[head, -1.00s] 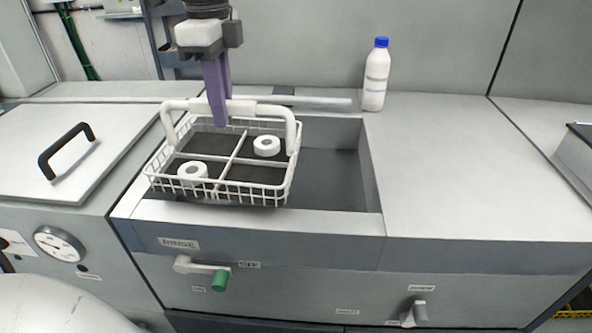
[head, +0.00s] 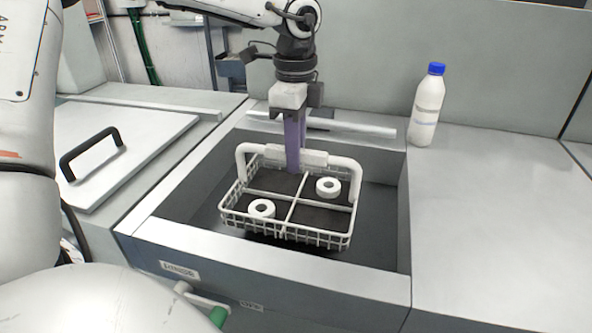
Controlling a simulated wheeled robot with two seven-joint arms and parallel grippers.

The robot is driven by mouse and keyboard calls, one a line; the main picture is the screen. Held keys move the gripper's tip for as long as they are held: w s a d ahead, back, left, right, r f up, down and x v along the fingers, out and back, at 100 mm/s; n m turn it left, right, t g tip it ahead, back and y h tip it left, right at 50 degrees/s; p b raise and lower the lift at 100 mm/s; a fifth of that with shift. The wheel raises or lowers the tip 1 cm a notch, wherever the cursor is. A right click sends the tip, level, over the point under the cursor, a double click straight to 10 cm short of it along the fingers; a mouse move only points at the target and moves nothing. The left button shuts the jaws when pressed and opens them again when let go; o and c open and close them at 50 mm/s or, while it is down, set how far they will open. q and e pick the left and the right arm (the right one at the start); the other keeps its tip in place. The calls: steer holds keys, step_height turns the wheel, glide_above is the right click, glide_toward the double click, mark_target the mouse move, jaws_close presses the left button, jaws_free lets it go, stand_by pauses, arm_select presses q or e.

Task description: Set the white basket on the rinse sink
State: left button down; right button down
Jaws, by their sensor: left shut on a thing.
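The white wire basket (head: 345,242) has a white arched handle and a divider into compartments. It holds two white rings, one at front left (head: 262,209) and one at back right (head: 328,187). My left gripper (head: 294,165), with purple fingers, is shut on the middle of the handle from above. The basket is over the opening of the rinse sink (head: 385,255), inside its outline. Whether it touches the sink floor, I cannot tell. My right gripper is not in view.
A white bottle with a blue cap (head: 427,105) stands on the counter right of the sink. A lid with a black handle (head: 92,154) lies to the left. A pale bar (head: 350,127) runs along the sink's back edge. The right counter is otherwise clear.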

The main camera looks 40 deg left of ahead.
mark_target(296, 198)
arm_select(q)
steer(key=shift+f, duration=1.75)
steer(key=shift+f+b, duration=0.2)
steer(key=shift+b, duration=0.1)
steer(key=c, duration=1.7)
jaws_free()
step_height(296, 198, up, 12)
steer(key=shift+r+p, duration=0.2)
steer(key=shift+p, duration=0.45)
